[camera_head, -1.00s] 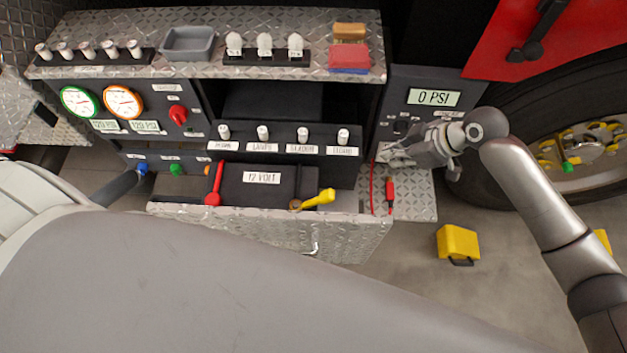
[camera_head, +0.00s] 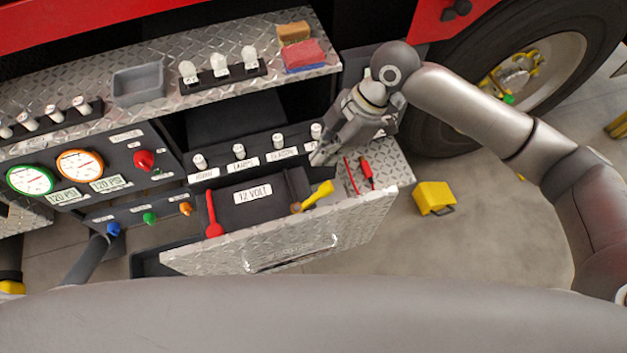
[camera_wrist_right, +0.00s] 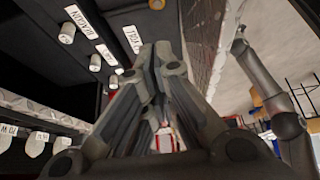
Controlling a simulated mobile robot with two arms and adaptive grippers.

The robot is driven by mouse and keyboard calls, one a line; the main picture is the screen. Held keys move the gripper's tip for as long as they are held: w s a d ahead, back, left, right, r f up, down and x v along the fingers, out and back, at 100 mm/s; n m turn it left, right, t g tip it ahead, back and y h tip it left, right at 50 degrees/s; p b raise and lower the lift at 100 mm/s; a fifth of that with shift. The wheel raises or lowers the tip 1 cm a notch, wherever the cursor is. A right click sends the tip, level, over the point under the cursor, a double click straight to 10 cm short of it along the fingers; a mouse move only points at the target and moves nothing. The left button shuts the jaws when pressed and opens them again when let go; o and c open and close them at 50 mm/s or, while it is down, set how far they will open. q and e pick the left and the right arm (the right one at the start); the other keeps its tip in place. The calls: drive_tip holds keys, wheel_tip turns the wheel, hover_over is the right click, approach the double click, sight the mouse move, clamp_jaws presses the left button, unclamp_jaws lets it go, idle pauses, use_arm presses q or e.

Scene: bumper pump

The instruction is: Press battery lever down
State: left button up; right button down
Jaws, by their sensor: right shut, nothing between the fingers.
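The battery box labelled 12 VOLT (camera_head: 245,207) sits in the pulled-out tray. A red lever (camera_head: 212,214) stands at its left end and a yellow lever (camera_head: 318,194) lies tilted at its right; I cannot tell which is the battery lever. My right gripper (camera_head: 317,157) is shut and empty, above and beyond the yellow lever, near the right end of the white-knob row. It is apart from both levers. In the right wrist view its fingers (camera_wrist_right: 160,50) meet at the tips.
The tray's diamond-plate front (camera_head: 300,235) juts out. Red cables (camera_head: 365,173) lie at its right end. A row of white knobs (camera_head: 239,152) stands behind the battery.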

drive_tip(key=p, duration=0.3)
hover_over(318, 192)
drive_tip(key=f, duration=1.1)
drive_tip(key=shift+a, duration=0.3)
drive_tip(key=shift+d+f, duration=0.3)
use_arm(q)
wheel_tip(318, 192, up, 3)
drive_tip(key=shift+f, duration=0.15)
drive_tip(key=shift+f, duration=0.15)
